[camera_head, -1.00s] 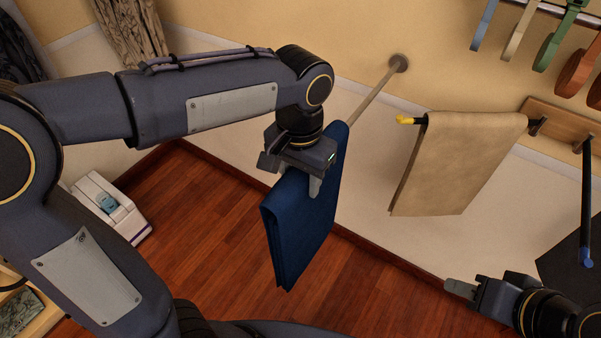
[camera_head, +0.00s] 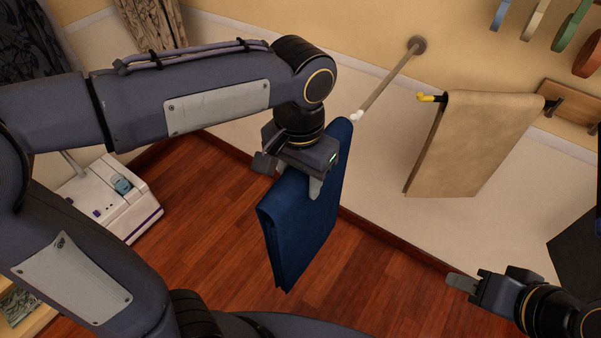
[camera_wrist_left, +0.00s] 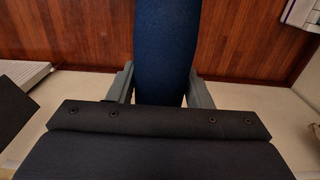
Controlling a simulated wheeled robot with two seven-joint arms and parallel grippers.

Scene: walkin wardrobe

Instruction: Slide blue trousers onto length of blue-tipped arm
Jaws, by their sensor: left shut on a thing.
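The blue trousers (camera_head: 305,225) hang folded from my left gripper (camera_head: 313,185), which is shut on them near their upper edge. Their far upper corner is at the white tip of a bare wall rod (camera_head: 385,83); I cannot tell whether they touch. In the left wrist view the trousers (camera_wrist_left: 167,50) run between the two fingers. The blue-tipped arm is mostly out of the picture, with only a dark sliver at the right edge of the head view. My right gripper (camera_head: 462,283) is empty at the lower right; its finger gap cannot be made out.
Beige trousers (camera_head: 475,145) hang on a yellow-tipped arm (camera_head: 427,98) between the blue trousers and the right edge. Coloured hangers (camera_head: 535,20) are at the upper right. A white box (camera_head: 110,200) stands on the floor at left. The wooden floor below the trousers is clear.

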